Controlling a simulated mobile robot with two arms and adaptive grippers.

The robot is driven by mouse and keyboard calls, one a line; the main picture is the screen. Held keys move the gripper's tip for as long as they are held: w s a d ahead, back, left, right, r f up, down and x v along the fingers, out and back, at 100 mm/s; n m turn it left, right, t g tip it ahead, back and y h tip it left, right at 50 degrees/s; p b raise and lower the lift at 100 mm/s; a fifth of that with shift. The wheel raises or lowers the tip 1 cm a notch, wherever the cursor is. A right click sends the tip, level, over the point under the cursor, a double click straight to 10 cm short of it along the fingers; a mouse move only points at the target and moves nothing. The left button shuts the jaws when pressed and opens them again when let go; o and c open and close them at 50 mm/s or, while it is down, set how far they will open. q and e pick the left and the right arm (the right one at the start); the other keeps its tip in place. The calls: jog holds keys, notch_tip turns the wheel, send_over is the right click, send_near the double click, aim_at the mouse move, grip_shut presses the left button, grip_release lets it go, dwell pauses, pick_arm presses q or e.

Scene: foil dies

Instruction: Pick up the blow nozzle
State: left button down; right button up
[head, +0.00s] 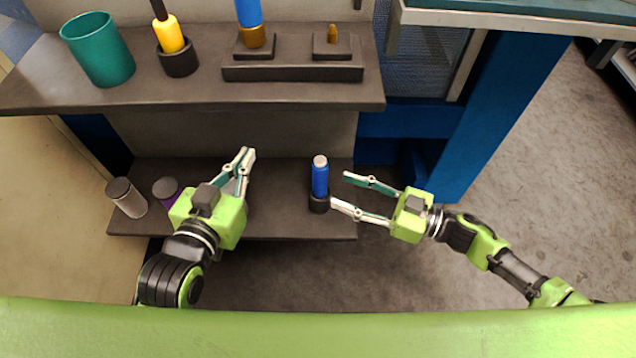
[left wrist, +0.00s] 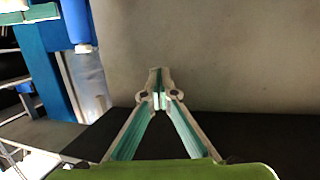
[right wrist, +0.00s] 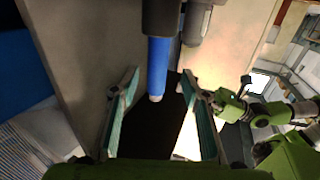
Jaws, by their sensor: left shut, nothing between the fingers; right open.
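A blue cylinder with a pale tip, which looks like the blow nozzle (head: 320,177), stands upright in a small black holder (head: 319,204) on the lower shelf. It also shows in the left wrist view (left wrist: 75,20) and the right wrist view (right wrist: 157,65). My right gripper (head: 340,189) is open just right of it, with its fingers pointing at it. In the right wrist view the blue cylinder lies in line with the gap between the fingers. My left gripper (head: 249,154) is shut and empty over the lower shelf, left of the blue cylinder.
A grey cylinder (head: 127,198) and a purple one (head: 165,189) stand at the lower shelf's left. The upper shelf (head: 200,94) overhangs behind, holding a teal cup (head: 98,50), a yellow-handled tool (head: 169,35) and a blue-and-brass piece (head: 250,14). A blue post (head: 500,110) stands at right.

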aim_at(323, 181)
jog(key=shift+x, duration=1.4)
jog(key=b+x, duration=0.1)
jog(key=x, duration=0.2)
jog(key=shift+w+a+r, duration=0.1)
jog(key=shift+w+a, duration=0.15)
jog(key=shift+w, duration=0.05)
jog(key=shift+w+a+b, duration=0.15)
jog(key=shift+a+b, duration=0.15)
jog(key=shift+a, duration=0.05)
pick_arm(q)
notch_tip(323, 181, up, 9)
jog(key=d+t+h, duration=0.1)
jog(key=t, duration=0.3)
jog(key=shift+w+d+t, duration=0.2)
jog(key=shift+w+t, duration=0.1)
jog(key=shift+w, duration=0.1)
pick_arm(e)
jog(key=shift+r, duration=0.1)
grip_shut()
